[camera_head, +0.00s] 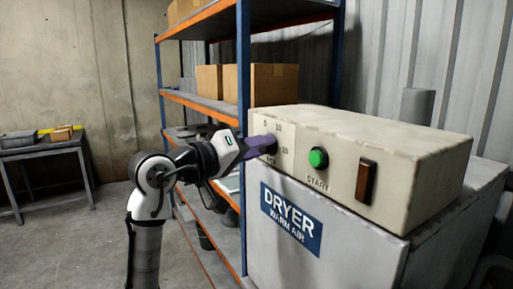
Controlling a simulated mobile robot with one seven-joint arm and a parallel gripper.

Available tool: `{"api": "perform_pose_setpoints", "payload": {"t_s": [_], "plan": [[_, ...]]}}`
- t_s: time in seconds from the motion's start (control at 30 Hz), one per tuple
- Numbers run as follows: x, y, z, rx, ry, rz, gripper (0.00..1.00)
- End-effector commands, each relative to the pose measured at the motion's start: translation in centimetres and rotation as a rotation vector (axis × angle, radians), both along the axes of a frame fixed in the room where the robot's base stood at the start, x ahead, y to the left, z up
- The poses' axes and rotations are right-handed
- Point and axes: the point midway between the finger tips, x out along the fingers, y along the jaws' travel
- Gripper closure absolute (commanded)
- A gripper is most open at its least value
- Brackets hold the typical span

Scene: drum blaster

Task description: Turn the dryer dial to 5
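The dryer (365,245) is a white cabinet with a blue "DRYER WARM AIR" label and a cream control box (375,140) on top. The dial panel (288,138) is at the left end of the box's front, with the marks 5, 10 and 15 visible around the dial. My gripper (272,146) comes in from the left, and its purple fingers reach the panel at the dial's place. The fingers hide the dial and its pointer, so its setting does not show. I cannot tell whether the fingers are closed on the dial.
A green START button (318,158) and a brown rocker switch (366,182) are right of the dial panel. A blue and orange shelf rack (243,75) with cardboard boxes (262,84) stands behind my arm. A grey table (45,150) is at the far left. The floor between is clear.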

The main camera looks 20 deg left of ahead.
Motion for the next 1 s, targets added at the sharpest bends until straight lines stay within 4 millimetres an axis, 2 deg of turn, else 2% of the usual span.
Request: {"api": "perform_pose_setpoints", "payload": {"t_s": [0.07,0.47,1.0], "plan": [[0.0,0.01,-0.01,0.0,0.0,0.0,0.89],[0.01,-0.06,-0.27,0.069,-0.054,-0.002,0.89],[0.05,-0.04,-0.58,0.436,-0.342,-0.002,0.89]]}}
